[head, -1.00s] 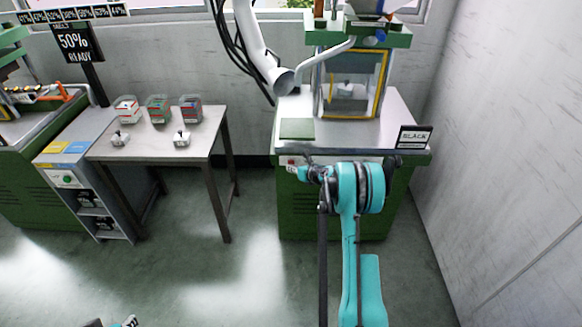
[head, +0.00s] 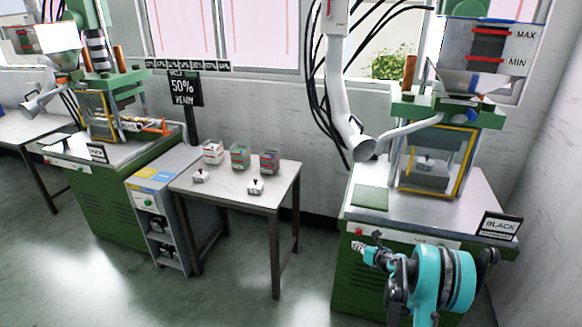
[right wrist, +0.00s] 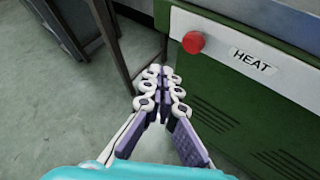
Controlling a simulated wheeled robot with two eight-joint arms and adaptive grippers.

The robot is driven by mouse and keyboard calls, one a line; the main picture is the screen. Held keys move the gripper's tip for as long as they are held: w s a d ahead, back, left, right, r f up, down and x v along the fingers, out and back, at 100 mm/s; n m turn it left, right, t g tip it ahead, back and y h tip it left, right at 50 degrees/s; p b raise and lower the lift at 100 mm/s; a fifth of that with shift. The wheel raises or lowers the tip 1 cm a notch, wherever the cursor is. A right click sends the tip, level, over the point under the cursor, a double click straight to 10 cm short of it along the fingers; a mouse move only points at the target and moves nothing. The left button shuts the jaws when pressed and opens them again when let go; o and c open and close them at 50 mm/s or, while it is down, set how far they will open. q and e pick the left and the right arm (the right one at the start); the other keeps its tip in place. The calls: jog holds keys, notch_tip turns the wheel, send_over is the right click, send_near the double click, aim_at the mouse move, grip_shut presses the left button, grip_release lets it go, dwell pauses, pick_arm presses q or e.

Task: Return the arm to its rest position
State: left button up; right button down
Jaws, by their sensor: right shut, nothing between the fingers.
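My right arm is teal and reaches up from the lower right in the head view. Its gripper (head: 360,246) is in front of the right green machine (head: 352,270), near the red button (head: 357,231) on its front panel. In the right wrist view the gripper's fingers (right wrist: 163,76) come together at the tips, with nothing between them. The red button (right wrist: 193,43) and the HEAT label (right wrist: 252,62) lie to the right of the fingertips there. My left gripper is not in view.
A table (head: 235,190) stands left of the machine, holding several small bins and two white parts (head: 256,186). A grey cabinet (head: 160,225) and another green machine (head: 100,215) stand further left. The wall is close on the right. Open floor (head: 230,290) lies in front.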

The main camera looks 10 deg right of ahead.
jog(key=w+a+r+m+t+h, duration=0.1)
jog(key=a+r+m+t, duration=0.2)
jog(key=r, duration=0.8)
jog(key=w+a+r+m+t, duration=0.1)
jog(key=a+r+m+t, duration=0.2)
jog(key=r, duration=0.8)
jog(key=s+a+r+m+h, duration=0.1)
jog(key=s+r+m+h, duration=0.45)
jog(key=r+m, duration=0.6)
jog(key=s+a+f+m+g+h, duration=0.1)
jog(key=s+a+m+g, duration=0.1)
jog(key=s+m, duration=0.3)
jog(key=s+a+f+m+g, duration=0.1)
jog(key=s+m+g, duration=0.1)
jog(key=s+m, duration=0.3)
jog(key=s+a+f+m+g+y, duration=0.3)
jog(key=s+a+f, duration=0.4)
jog(key=s, duration=0.4)
jog(key=s+a+f+m+g+y, duration=0.3)
jog(key=s+a+f+m+g, duration=0.1)
jog(key=s+a+f, duration=0.3)
jog(key=s+a, duration=0.2)
jog(key=s, duration=0.2)
jog(key=shift+s+a+f, duration=0.2)
jog(key=shift+a+f, duration=0.05)
jog(key=shift+f, duration=0.05)
